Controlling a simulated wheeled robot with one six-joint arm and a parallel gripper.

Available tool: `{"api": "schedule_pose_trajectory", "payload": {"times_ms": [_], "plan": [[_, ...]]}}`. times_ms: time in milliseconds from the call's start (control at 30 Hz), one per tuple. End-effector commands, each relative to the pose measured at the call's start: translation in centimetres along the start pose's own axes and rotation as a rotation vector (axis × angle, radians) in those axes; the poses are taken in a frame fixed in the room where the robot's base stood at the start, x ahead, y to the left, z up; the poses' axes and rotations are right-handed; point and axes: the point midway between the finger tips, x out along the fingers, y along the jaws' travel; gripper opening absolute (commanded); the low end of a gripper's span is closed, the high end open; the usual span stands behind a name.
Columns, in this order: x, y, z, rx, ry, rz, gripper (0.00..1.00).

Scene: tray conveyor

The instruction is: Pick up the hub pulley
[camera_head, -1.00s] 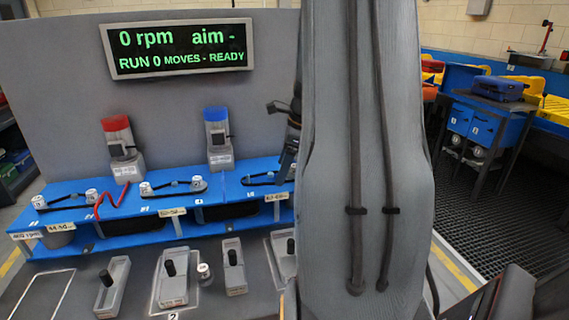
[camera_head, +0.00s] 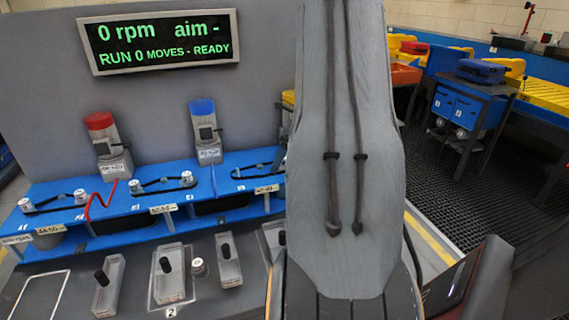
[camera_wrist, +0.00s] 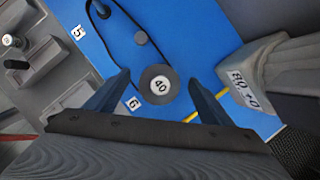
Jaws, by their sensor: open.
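In the wrist view, a dark round pulley (camera_wrist: 148,73) with a white cap marked 40 sits on the blue bench, by the label 6. A black belt (camera_wrist: 113,50) runs beside it. My gripper (camera_wrist: 159,78) is open, with one finger on each side of this pulley; I cannot tell whether they touch it. No name on it shows whether it is the hub pulley. My gripper and this pulley are hidden behind my arm in the head view. Other small white-topped pulleys (camera_head: 187,178) stand on the bench there.
A grey block (camera_wrist: 285,75) stands close to the right of my gripper. In the head view, red-topped (camera_head: 107,140) and blue-topped (camera_head: 206,130) units stand behind the blue shelf (camera_head: 110,215). Black-knobbed levers (camera_head: 168,280) line the front. A display (camera_head: 163,42) reads 0 rpm.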

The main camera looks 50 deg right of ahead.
Motion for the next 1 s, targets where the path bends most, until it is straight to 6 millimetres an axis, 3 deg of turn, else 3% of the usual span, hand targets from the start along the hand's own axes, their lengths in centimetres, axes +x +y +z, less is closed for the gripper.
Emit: {"api": "schedule_pose_trajectory", "payload": {"times_ms": [300, 600, 867, 1000], "plan": [[0.5, -0.1, -0.1, 0.001, 0.0, -0.002, 0.75], [0.5, -0.1, -0.1, 0.001, 0.0, -0.002, 0.26], [0.2, -0.1, 0.1, 0.0, -0.001, -0.003, 0.26], [-1.1, -0.2, 0.7, -0.002, -0.002, -0.005, 0.26]]}}
